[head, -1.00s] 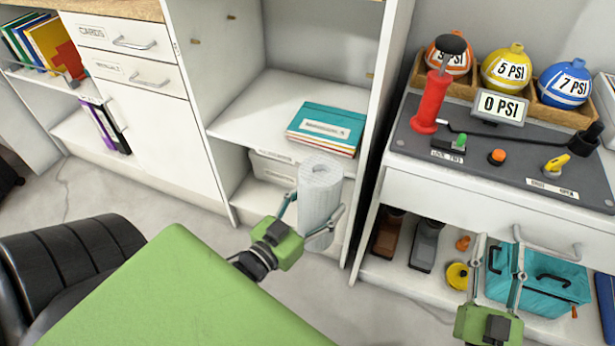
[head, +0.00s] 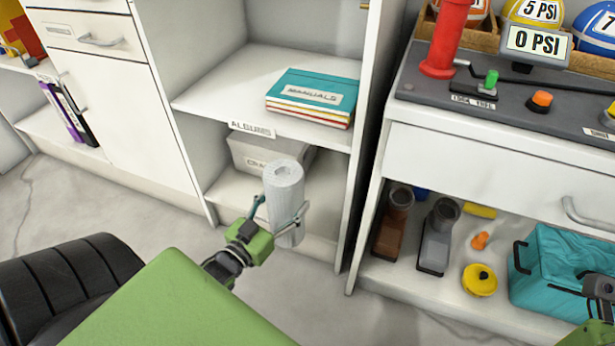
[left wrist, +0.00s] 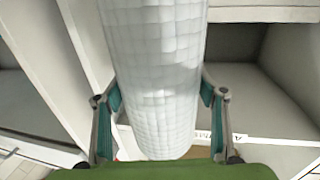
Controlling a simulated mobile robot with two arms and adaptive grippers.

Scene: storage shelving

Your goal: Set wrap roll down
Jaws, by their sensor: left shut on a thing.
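The wrap roll (head: 285,196) is a white, textured cylinder, held upright with a slight tilt. My left gripper (head: 277,217) is shut on it, with a finger on each side. In the left wrist view the roll (left wrist: 155,75) fills the middle between the two teal-padded fingers (left wrist: 160,108). In the head view the roll is in front of the open shelf unit, partly covering the lower compartment. My right gripper (head: 602,290) shows only partly at the right edge, over the teal bag; its fingers are not clear.
The middle shelf (head: 225,95) has teal manuals (head: 312,92) and free room at left. A grey box (head: 255,152) sits in the lower compartment. At right, a workbench (head: 480,160) has shoes, a yellow disc (head: 480,280) and a teal bag (head: 560,265) below.

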